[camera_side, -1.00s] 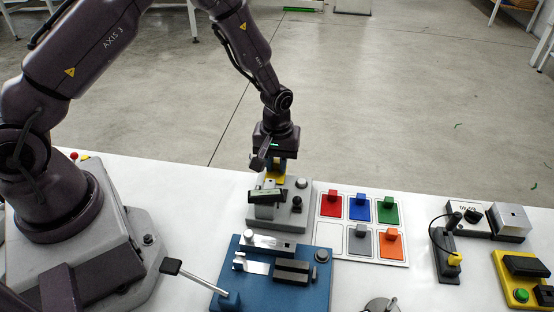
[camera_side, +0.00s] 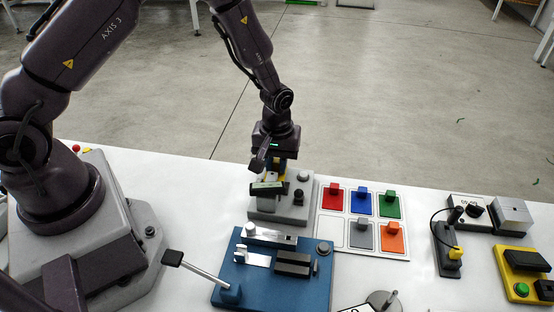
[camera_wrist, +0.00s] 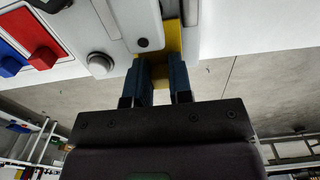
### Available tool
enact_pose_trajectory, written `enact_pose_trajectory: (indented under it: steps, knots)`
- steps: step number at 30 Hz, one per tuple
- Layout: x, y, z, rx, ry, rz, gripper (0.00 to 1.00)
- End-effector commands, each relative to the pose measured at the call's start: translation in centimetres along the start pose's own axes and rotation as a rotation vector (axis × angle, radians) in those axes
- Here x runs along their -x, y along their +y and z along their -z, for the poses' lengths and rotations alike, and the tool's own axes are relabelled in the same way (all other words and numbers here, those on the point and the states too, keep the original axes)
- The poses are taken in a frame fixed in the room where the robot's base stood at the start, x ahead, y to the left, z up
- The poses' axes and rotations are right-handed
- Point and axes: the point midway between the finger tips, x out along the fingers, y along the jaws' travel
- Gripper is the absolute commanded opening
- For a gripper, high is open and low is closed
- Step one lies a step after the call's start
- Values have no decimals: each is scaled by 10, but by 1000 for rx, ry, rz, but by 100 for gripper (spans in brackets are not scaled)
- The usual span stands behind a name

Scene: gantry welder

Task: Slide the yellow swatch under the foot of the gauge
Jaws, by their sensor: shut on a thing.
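The yellow swatch (camera_wrist: 173,36) is between the blue fingers of my gripper (camera_wrist: 161,78), which is shut on it. In the side view my gripper (camera_side: 277,168) is low at the back edge of the grey gauge (camera_side: 267,208), and only a little yellow shows there. In the wrist view the swatch's far end meets the gauge's pale body (camera_wrist: 120,18). The gauge's foot is hard to make out, and I cannot tell whether any of the swatch is under it.
A white board (camera_side: 333,241) right of the gauge holds red, blue, green, grey and orange swatches, with one empty outlined place. A blue fixture (camera_side: 232,272) with a lever stands in front. A corded device (camera_side: 447,250) and a yellow box (camera_side: 520,272) are at right.

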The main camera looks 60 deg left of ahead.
Motion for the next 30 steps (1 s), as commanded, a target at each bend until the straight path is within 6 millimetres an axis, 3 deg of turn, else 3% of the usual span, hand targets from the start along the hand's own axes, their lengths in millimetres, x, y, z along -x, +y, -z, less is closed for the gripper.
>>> enact_pose_trajectory:
  steps: [30]
  knots:
    - [-1, 0, -18, -1, 0, 0, 0]
